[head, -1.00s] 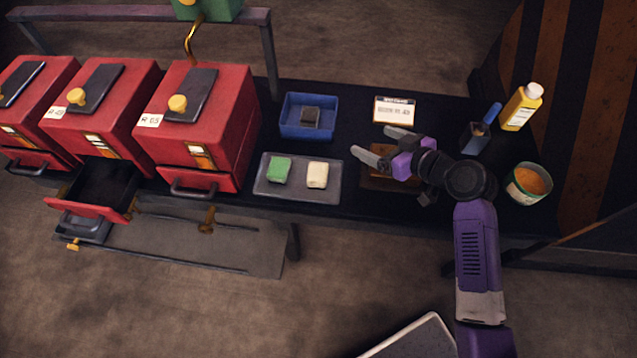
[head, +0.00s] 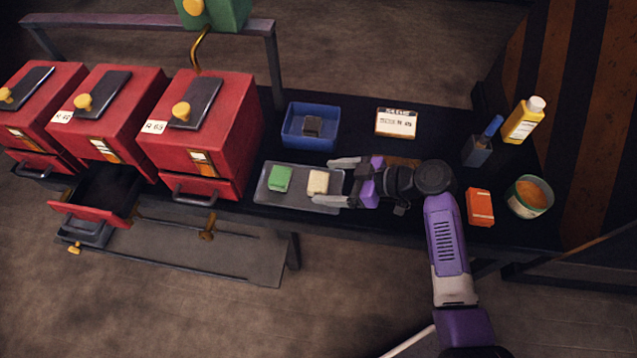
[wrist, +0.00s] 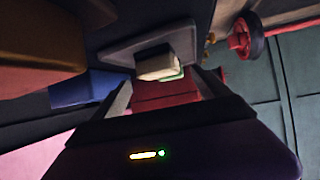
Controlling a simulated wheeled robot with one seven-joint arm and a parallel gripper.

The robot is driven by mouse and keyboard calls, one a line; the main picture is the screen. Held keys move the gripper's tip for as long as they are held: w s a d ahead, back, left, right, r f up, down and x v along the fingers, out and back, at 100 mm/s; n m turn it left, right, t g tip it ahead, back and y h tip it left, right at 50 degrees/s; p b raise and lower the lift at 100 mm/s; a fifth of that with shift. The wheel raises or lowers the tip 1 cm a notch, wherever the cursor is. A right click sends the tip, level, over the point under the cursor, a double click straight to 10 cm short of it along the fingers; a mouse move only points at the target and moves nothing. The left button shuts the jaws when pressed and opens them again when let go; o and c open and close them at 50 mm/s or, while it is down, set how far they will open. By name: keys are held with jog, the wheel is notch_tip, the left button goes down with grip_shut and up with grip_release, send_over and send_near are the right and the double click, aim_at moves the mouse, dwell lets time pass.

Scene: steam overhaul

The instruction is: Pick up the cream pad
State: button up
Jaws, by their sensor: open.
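The cream pad (head: 318,182) is a small pale block on the right part of a grey tray (head: 290,203). A green pad (head: 280,178) lies to its left on the same tray.
A blue bin (head: 300,138) with a dark block (head: 312,126) stands behind the tray. Red boxes (head: 215,135) stand to the left, one drawer (head: 90,210) pulled out. A label card (head: 396,122), orange box (head: 480,207), tub (head: 530,197) and yellow bottle (head: 523,122) are to the right.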

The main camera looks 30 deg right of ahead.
jog(key=shift+w+a+f, duration=0.35)
jog(key=shift+w+a, duration=0.05)
jog(key=shift+w, duration=0.05)
jog(key=c, duration=1.5)
jog(key=shift+r, duration=0.1)
jog(key=shift+c, duration=0.2)
